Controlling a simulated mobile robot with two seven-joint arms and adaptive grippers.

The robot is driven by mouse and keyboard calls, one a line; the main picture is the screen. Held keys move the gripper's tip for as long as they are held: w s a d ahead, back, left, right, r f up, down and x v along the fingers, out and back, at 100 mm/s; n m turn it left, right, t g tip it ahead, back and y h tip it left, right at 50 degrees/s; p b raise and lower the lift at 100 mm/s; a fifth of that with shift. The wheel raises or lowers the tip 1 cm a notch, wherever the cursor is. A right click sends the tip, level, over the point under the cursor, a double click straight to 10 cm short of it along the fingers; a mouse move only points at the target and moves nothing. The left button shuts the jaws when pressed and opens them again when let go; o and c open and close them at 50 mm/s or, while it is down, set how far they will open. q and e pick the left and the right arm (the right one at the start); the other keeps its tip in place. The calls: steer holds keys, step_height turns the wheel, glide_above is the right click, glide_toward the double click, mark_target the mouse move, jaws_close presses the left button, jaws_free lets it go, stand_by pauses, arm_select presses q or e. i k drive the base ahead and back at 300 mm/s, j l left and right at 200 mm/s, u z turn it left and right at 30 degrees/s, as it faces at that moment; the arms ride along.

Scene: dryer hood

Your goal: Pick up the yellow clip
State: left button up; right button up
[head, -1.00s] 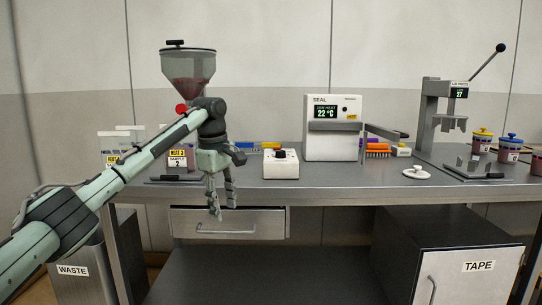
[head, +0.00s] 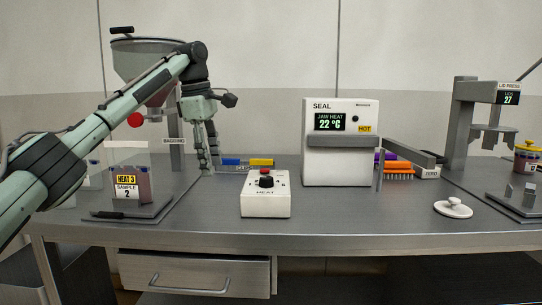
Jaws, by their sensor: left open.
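The yellow clip (head: 262,162) lies toward the back of the grey bench, behind the white heat box. A blue clip (head: 231,161) lies just left of it, and the two look end to end. My left gripper (head: 207,168) points down, open and empty, to the left of the blue clip and apart from the yellow one. Its fingers appear above the bench or near its surface; the exact height is hard to tell. My right gripper is not in view.
The white heat box (head: 265,200) with a dark knob stands in front of the clips. The sealer (head: 340,160) stands to the right. A hopper (head: 140,60) is behind my left arm, and a sample bag (head: 127,180) stands at left. A white lid (head: 453,208) lies at right.

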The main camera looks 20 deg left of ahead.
mark_target(252, 161)
steer(key=i, duration=1.1)
